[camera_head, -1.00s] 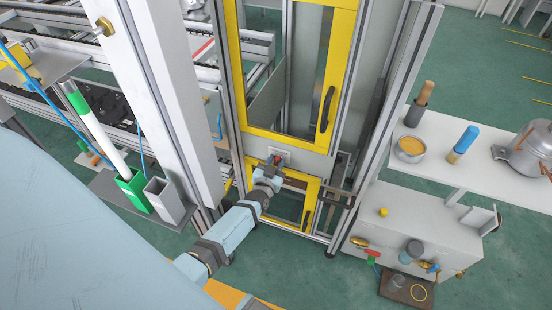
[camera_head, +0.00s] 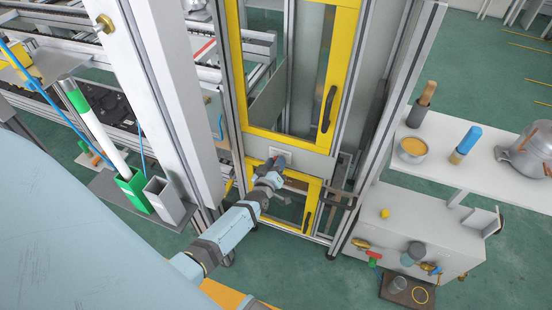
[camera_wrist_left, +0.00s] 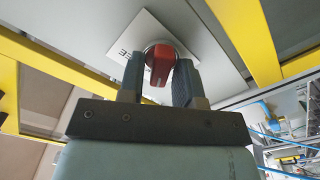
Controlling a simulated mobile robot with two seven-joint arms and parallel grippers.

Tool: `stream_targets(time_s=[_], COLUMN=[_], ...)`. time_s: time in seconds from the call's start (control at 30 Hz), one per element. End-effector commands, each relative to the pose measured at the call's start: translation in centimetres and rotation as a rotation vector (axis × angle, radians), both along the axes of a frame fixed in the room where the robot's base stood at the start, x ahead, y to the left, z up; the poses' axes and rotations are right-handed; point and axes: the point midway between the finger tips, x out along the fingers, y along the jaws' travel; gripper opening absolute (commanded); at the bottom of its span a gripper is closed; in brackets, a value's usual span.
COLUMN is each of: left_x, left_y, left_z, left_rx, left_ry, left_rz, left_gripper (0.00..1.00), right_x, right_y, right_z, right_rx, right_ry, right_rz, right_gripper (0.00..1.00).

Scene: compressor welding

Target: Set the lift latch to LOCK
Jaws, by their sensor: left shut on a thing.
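The lift latch (camera_wrist_left: 160,64) is a red knob on a pale square plate, fixed to the grey panel of the yellow-framed lift. In the left wrist view it sits between the two fingers of my left gripper (camera_wrist_left: 160,80), which is shut on it. Dark letters show on the plate (camera_wrist_left: 192,38) beside the knob, partly hidden; I cannot read the whole word. In the head view my left gripper (camera_head: 277,163) reaches the plate (camera_head: 286,153), and the fingers hide most of the knob. My right gripper is in neither view.
A yellow-framed door with a dark handle (camera_head: 327,108) is above the latch, and a smaller yellow frame (camera_head: 310,205) is below. A metal post (camera_head: 165,100) stands left of my arm. A white bench (camera_head: 480,165) with a pot and tools stands at right.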

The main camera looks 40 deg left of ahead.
Motion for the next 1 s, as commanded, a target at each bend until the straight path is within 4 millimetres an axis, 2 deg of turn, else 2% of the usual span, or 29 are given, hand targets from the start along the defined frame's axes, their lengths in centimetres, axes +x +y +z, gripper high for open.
stream_targets(time_s=[0.6, 0.63, 0.67, 1.0], left_x=[-0.07, -0.07, -0.07, -0.44], left_y=[-0.02, -0.02, -0.02, -0.11], left_z=[-0.10, -0.09, -0.09, -0.04], left_rx=[-0.038, -0.038, -0.037, -0.037], left_ry=[-0.007, -0.007, -0.007, -0.008], left_rz=[0.000, 0.000, 0.000, -0.001], left_gripper=[0.08, 0.39, 0.43, 0.43], right_x=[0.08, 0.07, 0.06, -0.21], right_y=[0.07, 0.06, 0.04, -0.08], right_z=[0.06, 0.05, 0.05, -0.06], right_rx=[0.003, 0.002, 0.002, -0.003], right_ry=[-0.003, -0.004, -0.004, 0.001], right_rz=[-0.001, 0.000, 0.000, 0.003], right_gripper=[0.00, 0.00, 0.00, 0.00])
